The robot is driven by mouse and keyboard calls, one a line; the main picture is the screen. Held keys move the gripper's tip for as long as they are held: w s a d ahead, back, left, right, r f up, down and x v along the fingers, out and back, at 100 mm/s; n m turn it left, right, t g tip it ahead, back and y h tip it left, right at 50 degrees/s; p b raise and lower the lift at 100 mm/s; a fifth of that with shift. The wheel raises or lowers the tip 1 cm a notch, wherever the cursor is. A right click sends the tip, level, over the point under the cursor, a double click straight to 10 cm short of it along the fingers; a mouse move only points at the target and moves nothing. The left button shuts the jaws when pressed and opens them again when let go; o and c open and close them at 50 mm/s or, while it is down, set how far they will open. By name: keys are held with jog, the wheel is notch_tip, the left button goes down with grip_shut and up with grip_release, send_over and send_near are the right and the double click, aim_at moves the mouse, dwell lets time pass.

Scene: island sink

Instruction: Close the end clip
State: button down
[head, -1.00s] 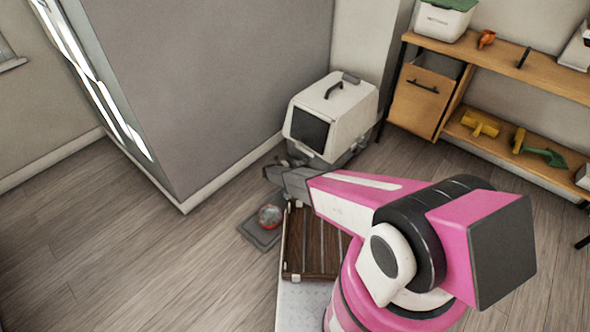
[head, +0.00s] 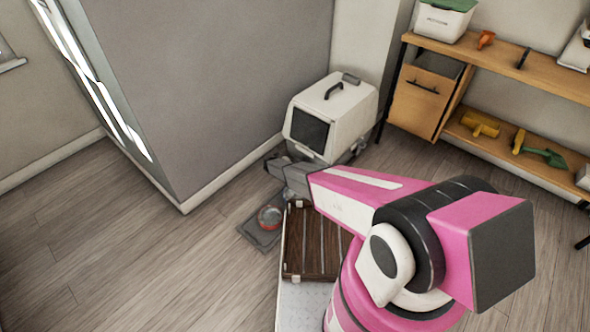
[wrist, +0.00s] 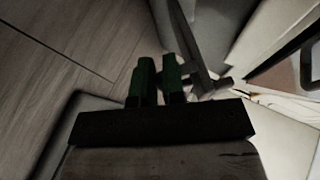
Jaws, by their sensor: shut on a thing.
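In the wrist view my gripper (wrist: 158,68) has two green-tipped fingers close together, with a narrow dark gap between them. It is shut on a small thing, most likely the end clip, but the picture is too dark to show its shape. A grey bar with a short crosspiece (wrist: 214,86) lies just right of the fingertips; I cannot tell if it is part of the clip. In the head view my arm's end is low in front of the white pet carrier (head: 345,106), by its lower front edge. The fingers and the clip cannot be made out there.
A grey mat (head: 250,234) with a red-rimmed bowl (head: 269,217) lies left of my arm. A slatted brown wooden panel (head: 313,240) is below it. A grey wall block (head: 210,90) stands left, and a wooden shelf (head: 500,65) stands right. Floor at lower left is clear.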

aim_at(296, 160)
jog(key=r+y, duration=0.1)
jog(key=r+g, duration=0.1)
jog(key=r+g+y, duration=0.1)
jog(key=shift+w+d+r+n+y, duration=0.1)
jog(key=shift+w+d+n+y, duration=0.1)
jog(key=shift+w+n+y, duration=0.15)
jog(key=shift+r, duration=0.2)
jog(key=shift+w+d+r, duration=0.25)
jog(key=shift+w+r, duration=0.05)
jog(key=shift+r, duration=0.15)
jog(key=shift+w+d+r, duration=0.2)
jog(key=shift+w+r, duration=0.05)
jog(key=shift+r, duration=0.2)
jog(key=shift+w+d+r, duration=0.5)
jog(key=shift+w+r, duration=0.2)
jog(key=shift+r, duration=0.1)
jog(key=c, duration=1.5)
grip_release()
jog(key=v, duration=1)
jog(key=shift+a+r, duration=0.25)
jog(key=shift+a, duration=0.05)
